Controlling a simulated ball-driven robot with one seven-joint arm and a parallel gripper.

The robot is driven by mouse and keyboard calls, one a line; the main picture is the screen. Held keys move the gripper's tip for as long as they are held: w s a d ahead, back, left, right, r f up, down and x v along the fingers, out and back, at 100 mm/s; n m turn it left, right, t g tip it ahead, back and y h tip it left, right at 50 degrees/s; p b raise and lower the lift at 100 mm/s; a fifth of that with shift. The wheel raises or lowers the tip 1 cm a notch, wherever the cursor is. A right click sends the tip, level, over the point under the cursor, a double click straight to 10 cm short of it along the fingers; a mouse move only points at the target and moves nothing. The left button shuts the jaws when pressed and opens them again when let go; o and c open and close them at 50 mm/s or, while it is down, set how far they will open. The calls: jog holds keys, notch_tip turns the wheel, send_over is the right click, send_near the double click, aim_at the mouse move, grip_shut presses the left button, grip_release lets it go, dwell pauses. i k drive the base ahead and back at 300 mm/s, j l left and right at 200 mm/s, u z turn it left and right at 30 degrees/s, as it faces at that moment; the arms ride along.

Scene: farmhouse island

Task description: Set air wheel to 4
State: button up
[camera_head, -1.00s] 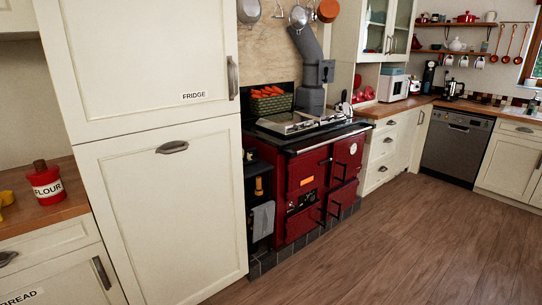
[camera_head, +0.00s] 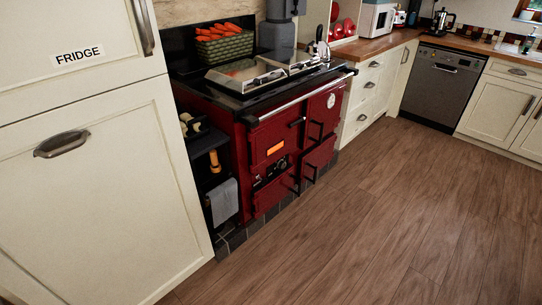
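The red range stove (camera_head: 270,144) stands in the middle of the head view, with a dark top and several red doors. On its front, a small dark panel (camera_head: 272,172) with a round dial sits between the left doors, below an orange label (camera_head: 275,148). The air wheel cannot be made out for certain, and no number can be read at this distance. My gripper is not in view.
The cream fridge cabinet (camera_head: 91,190) stands close on the left. A basket of carrots (camera_head: 224,45) sits on the stove's back left. A grey towel (camera_head: 223,201) hangs at its left side. Drawers (camera_head: 364,116) and a dishwasher (camera_head: 447,83) stand to the right. The wooden floor (camera_head: 400,220) is clear.

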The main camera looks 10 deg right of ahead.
aim_at(282, 164)
jog(key=i+l, duration=0.3)
jog(key=i+l+u, duration=0.1)
jog(key=i+l, duration=0.2)
jog(key=l, duration=0.15)
jog(key=i+l+u, duration=0.1)
jog(key=i+l, duration=0.2)
jog(key=i+j+z, duration=0.1)
jog(key=i, duration=0.45)
jog(key=i+j, duration=0.15)
jog(key=i, duration=0.35)
jog(key=i+j+z, duration=0.15)
jog(key=i, duration=0.35)
